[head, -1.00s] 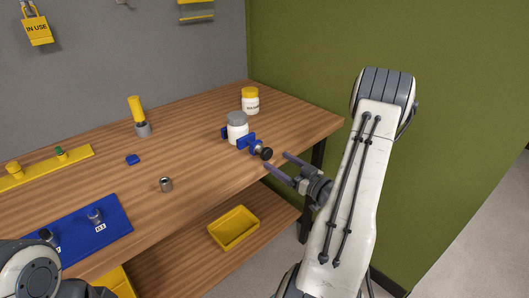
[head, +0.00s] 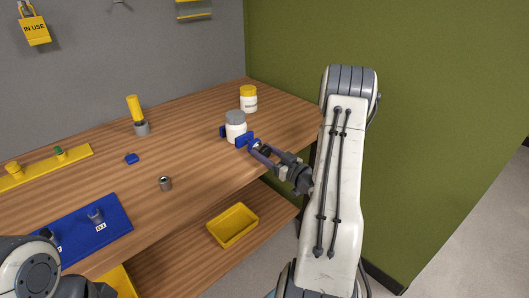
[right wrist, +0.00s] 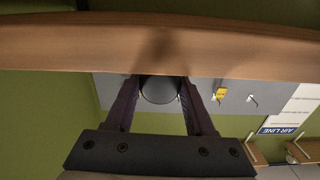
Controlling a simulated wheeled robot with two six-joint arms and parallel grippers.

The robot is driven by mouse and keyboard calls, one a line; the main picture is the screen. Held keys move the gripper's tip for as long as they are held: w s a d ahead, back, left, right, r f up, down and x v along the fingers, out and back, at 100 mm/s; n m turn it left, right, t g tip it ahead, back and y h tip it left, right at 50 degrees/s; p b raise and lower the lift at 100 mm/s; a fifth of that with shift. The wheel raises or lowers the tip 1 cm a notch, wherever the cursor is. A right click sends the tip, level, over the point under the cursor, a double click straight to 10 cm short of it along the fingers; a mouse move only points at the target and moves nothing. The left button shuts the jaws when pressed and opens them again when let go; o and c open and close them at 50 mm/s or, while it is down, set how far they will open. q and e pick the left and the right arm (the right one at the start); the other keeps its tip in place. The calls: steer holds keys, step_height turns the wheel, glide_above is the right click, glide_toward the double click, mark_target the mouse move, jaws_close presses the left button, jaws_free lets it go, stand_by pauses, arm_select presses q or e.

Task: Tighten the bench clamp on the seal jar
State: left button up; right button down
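The seal jar (head: 236,125), white with a grey lid, stands near the right part of the wooden bench. The blue bench clamp (head: 243,139) sits at the bench's front edge, against the jar. Its dark round knob (right wrist: 160,90) shows between my right gripper's fingers in the right wrist view; in the head view the fingers mostly hide it. My right gripper (head: 260,149) is open around the knob, with narrow gaps seeming to show at its sides. My left arm shows at lower left in the head view, but its fingers do not.
A yellow-lidded white jar (head: 248,98) stands behind the seal jar. A yellow-handled tool (head: 135,109), a small blue block (head: 131,159), a metal cup (head: 165,183) and a blue mat (head: 110,215) lie to the left. A yellow bin (head: 232,226) is on the lower shelf.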

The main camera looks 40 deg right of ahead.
steer(key=shift+m+p, duration=0.35)
steer(key=shift+m, duration=0.75)
steer(key=shift+c, duration=1.2)
jaws_free()
steer(key=s+b, duration=0.1)
steer(key=s, duration=0.9)
steer(key=shift+s+d+b, duration=0.25)
steer(key=shift+d+b, duration=0.05)
steer(key=shift+d, duration=0.1)
